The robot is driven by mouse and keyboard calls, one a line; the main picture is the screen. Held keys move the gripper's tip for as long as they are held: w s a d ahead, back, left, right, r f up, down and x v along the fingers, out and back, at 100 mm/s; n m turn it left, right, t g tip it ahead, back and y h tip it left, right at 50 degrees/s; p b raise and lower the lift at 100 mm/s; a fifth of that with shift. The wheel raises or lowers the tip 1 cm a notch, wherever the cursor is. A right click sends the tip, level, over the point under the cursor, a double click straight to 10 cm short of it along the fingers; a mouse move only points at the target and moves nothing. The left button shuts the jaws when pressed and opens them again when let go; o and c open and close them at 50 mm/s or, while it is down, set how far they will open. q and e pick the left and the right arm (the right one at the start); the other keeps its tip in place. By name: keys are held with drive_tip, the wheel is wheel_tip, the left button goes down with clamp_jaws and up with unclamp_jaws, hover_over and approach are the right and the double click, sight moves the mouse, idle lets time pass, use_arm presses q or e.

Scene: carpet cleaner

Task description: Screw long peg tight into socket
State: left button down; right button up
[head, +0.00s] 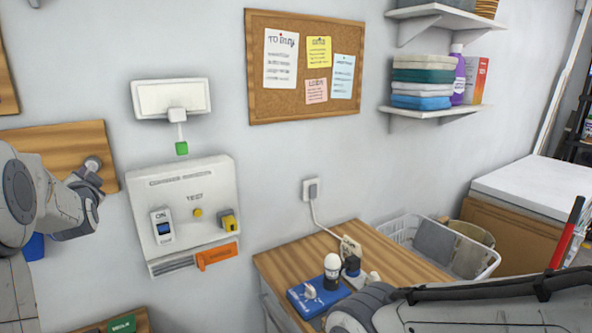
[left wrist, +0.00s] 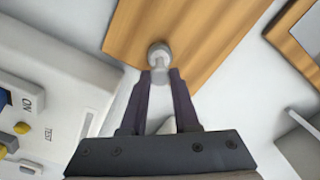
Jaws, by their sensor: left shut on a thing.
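My left gripper (head: 88,180) is at the left of the head view, in front of a wooden board (head: 52,142) on the wall. Its fingers are shut on a pale grey peg with a round knob end (head: 93,163). In the left wrist view, the fingertips (left wrist: 161,76) close on the stem below the knob (left wrist: 158,52), with the wooden board (left wrist: 205,40) behind. The socket cannot be made out, and how deep the peg sits cannot be told. My right arm crosses the lower right of the head view; its gripper does not show.
A white control panel (head: 192,190) with an ON switch and yellow knobs is on the wall right of my left gripper. A white lamp fixture (head: 170,98) is above it. A wooden table (head: 405,270) with a blue box (head: 315,297) stands lower right.

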use_arm(q)
drive_tip(key=shift+r+m, duration=0.2)
drive_tip(key=shift+m, duration=0.6)
drive_tip(key=shift+m+b, duration=1.05)
drive_tip(key=shift+m, duration=1.55)
drive_tip(key=c, duration=0.6)
unclamp_jaws()
drive_tip(key=shift+w+f, duration=0.15)
drive_tip(key=shift+f, duration=0.1)
